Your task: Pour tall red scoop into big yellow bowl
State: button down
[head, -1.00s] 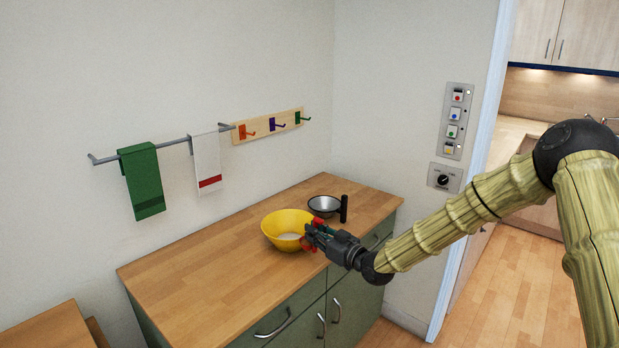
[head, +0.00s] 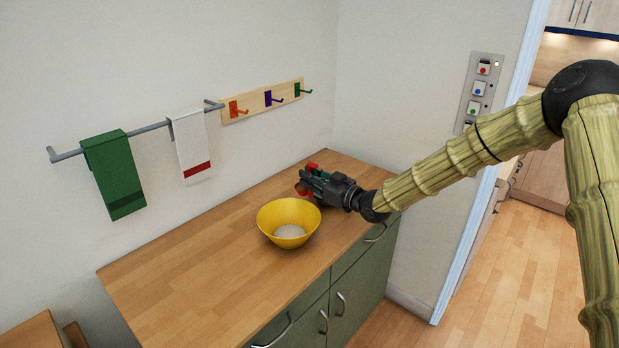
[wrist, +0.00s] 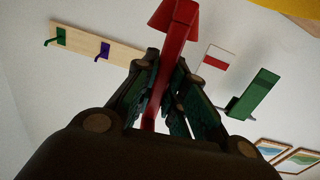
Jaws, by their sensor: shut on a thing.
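The big yellow bowl (head: 288,213) stands upright on the wooden counter, with pale white material in its bottom. A bit of it also shows in the wrist view's top right corner (wrist: 296,8). My gripper (head: 308,184) is above the counter, behind and right of the bowl in the head view. It is shut on the tall red scoop (wrist: 176,20), whose stem runs between the fingers in the wrist view. In the head view only small red parts (head: 312,166) show around the fingers. The inside of the scoop is hidden, so I cannot tell its contents.
The wooden counter (head: 190,260) is clear to the left of the bowl. A towel bar with a green towel (head: 113,175) and a white towel (head: 192,147), and a hook board (head: 262,101), are on the wall behind. A button panel (head: 478,90) is at right.

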aim_at(300, 192)
jog(key=shift+a+f+n+b, duration=0.2)
jog(key=shift+a+f+n, duration=0.15)
jog(key=shift+f, duration=0.25)
jog(key=shift+a+f+n+b, duration=0.15)
jog(key=shift+a+f+n, duration=0.1)
jog(key=shift+a+f, duration=0.3)
jog(key=shift+s+a+f+n+b, duration=0.2)
jog(key=shift+s+a+f+n, duration=0.15)
jog(key=shift+s+n, duration=0.15)
jog(key=shift+s+a+f+n+b, duration=0.2)
jog(key=shift+s+a+n, duration=0.15)
jog(key=shift+s, duration=0.25)
jog(key=shift+s+a+f+n, duration=0.1)
jog(key=shift+s+a+n, duration=0.2)
jog(key=shift+s+n, duration=0.2)
